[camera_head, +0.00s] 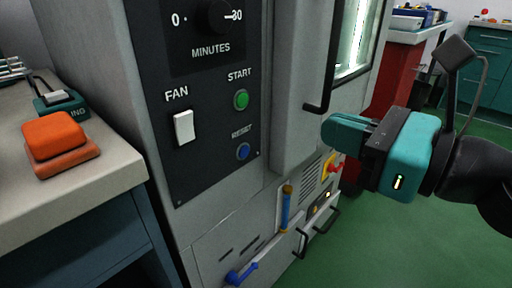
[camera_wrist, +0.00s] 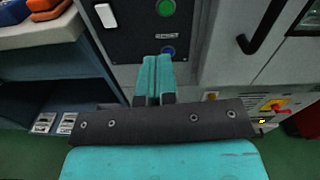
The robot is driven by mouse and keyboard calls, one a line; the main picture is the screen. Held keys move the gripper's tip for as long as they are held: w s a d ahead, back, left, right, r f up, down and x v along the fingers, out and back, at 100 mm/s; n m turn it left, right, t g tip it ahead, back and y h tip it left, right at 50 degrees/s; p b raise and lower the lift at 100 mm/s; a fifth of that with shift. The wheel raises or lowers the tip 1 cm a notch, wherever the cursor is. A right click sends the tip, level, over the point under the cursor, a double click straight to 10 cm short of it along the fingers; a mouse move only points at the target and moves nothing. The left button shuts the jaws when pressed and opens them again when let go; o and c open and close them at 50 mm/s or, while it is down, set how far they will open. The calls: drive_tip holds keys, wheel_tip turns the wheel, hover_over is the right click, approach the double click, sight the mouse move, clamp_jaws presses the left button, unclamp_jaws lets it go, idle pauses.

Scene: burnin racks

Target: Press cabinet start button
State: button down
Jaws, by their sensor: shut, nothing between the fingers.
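The cabinet (camera_head: 224,200) stands in the middle of the head view with a dark control panel (camera_head: 205,135). The round green START button (camera_head: 241,99) is on the panel's right side, under its label. It also shows at the top of the wrist view (camera_wrist: 165,7). The blue RESET button (camera_head: 243,152) sits below it, and in the wrist view (camera_wrist: 168,50) it is just beyond my fingertips. My teal gripper (camera_head: 328,128) is shut and empty, right of the panel in the head view and apart from the START button. In the wrist view its fingers (camera_wrist: 155,62) point toward the panel.
A white FAN switch (camera_head: 184,127) and a MINUTES dial (camera_head: 214,17) share the panel. A black door handle (camera_head: 325,70) sticks out near my gripper. A bench (camera_head: 95,175) with an orange block (camera_head: 56,137) stands left. Green floor (camera_head: 365,245) is open at right.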

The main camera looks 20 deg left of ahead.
drive_tip(key=shift+w+f+m+t, duration=0.3)
drive_tip(key=shift+f+m, duration=0.1)
drive_tip(key=shift+m, duration=0.4)
drive_tip(key=shift+a+r, duration=0.1)
drive_tip(key=p, duration=0.8)
approach(244, 100)
drive_tip(key=x, duration=0.7)
drive_tip(key=shift+w+a, duration=0.1)
drive_tip(key=shift+a, duration=0.15)
